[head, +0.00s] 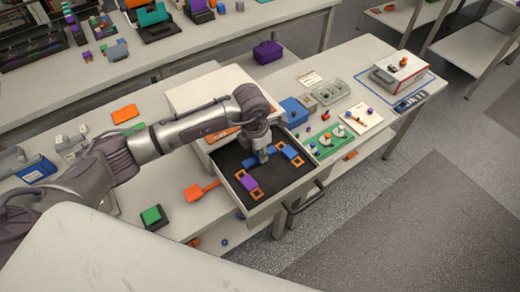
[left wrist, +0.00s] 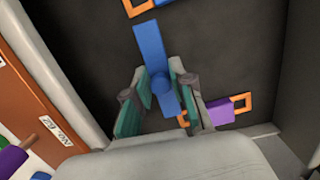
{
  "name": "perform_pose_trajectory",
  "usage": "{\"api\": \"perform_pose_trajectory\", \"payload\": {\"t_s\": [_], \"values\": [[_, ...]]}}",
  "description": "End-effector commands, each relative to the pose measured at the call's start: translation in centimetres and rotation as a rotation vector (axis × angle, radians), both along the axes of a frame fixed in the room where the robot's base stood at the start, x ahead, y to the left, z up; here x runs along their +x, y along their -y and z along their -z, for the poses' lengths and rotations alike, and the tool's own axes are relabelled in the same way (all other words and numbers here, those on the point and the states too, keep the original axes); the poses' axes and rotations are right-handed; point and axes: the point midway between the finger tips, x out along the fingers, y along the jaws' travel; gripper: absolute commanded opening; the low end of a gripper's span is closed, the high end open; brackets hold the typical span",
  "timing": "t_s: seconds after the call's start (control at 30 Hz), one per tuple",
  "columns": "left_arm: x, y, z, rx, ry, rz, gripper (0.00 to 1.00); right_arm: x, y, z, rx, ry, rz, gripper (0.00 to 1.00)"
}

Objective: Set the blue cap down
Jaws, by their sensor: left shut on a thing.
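The blue cap (left wrist: 150,45) is a long blue bar with a round knob. In the left wrist view it sits between the teal-padded fingers of my left gripper (left wrist: 160,98), which is shut on it. In the head view my left gripper (head: 264,153) points down inside the open drawer (head: 226,158), with the blue cap (head: 272,152) at its fingertips. I cannot tell whether the cap touches the dark drawer floor. My right gripper is not in view.
A purple block (head: 249,183) with orange loops lies in the drawer's near left part. A blue block (head: 291,154) with orange loops lies at its right. Bare floor lies between them. The drawer walls stand close around. A green board (head: 328,146) lies right of the drawer.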

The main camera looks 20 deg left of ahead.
Motion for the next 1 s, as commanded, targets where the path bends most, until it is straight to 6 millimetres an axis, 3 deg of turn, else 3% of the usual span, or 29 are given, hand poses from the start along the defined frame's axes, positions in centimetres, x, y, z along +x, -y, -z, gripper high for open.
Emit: {"api": "perform_pose_trajectory", "payload": {"t_s": [0.23, 0.27, 0.4, 0.8, 1.0], "values": [[0.0, 0.0, 0.5, 0.0, 0.0, 0.0, 0.04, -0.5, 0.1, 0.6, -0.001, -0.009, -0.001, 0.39], [0.0, 0.0, 0.3, -0.001, 0.001, 0.0, 0.28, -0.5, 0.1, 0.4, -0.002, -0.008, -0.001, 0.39], [0.0, 0.0, 0.3, 0.0, 0.0, 0.0, 0.48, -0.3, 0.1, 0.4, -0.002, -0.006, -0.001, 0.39], [0.0, 0.0, -0.5, -0.002, 0.002, 0.0, 0.48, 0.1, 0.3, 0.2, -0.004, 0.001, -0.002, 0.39], [-0.2, -0.3, -4.0, -0.001, 0.007, 0.002, 0.48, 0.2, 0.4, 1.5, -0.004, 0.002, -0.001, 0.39]]}}
